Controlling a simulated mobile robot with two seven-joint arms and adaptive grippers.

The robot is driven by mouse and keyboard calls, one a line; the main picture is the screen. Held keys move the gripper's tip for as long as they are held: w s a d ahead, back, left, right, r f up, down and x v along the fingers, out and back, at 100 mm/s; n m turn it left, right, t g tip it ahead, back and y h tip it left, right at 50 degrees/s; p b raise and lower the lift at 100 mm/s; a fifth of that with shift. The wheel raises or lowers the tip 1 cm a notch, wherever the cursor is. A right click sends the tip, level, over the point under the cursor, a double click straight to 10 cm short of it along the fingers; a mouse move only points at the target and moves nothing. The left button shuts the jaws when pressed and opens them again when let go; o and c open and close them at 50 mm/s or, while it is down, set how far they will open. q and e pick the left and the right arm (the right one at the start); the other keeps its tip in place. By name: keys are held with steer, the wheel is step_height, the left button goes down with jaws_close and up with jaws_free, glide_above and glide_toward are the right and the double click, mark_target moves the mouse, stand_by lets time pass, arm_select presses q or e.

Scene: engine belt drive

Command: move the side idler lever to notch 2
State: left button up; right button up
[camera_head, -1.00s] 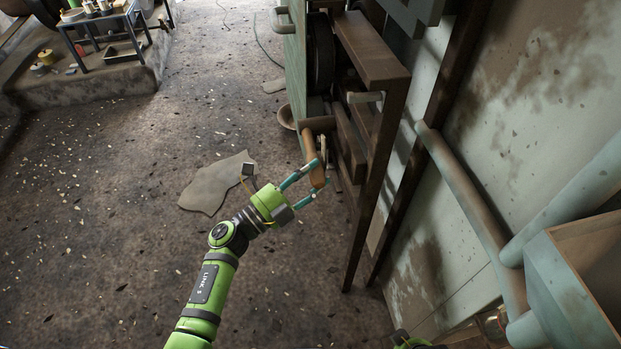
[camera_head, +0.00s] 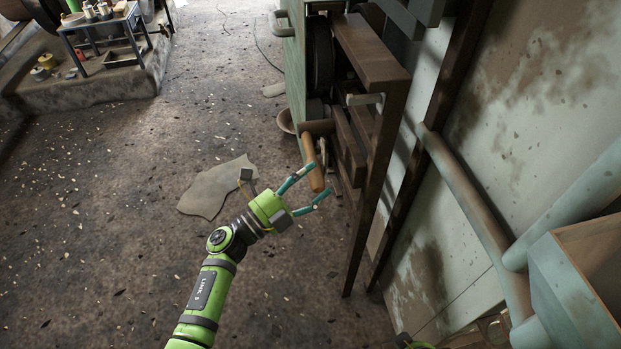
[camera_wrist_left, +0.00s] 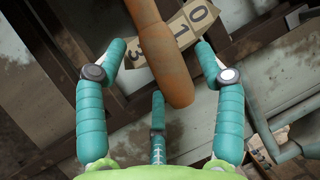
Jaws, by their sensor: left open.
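The side idler lever shows as an orange-brown handle (camera_head: 312,164) on the side of the green machine, and it also shows in the left wrist view (camera_wrist_left: 165,55). My left gripper (camera_head: 320,180) is open, with its teal fingers spread around the handle's free end and visible gaps on both sides. In the left wrist view a tan number plate (camera_wrist_left: 205,22) lies behind the handle. The digits 0 and 1 show to the handle's right and 3 to its left. The handle covers the part of the plate between 1 and 3. My right gripper is not in view.
A brown frame (camera_head: 385,72) stands close to the right of the handle. Pale pipes (camera_head: 470,205) run along the stained wall at right. A flat grey scrap (camera_head: 215,190) lies on the floor. A small table (camera_head: 105,28) stands far left. The floor at left is mostly clear.

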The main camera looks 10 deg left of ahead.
arm_select(q)
steer(key=v, duration=1.1)
steer(key=shift+s+a, duration=0.3)
steer(key=shift+w, duration=0.1)
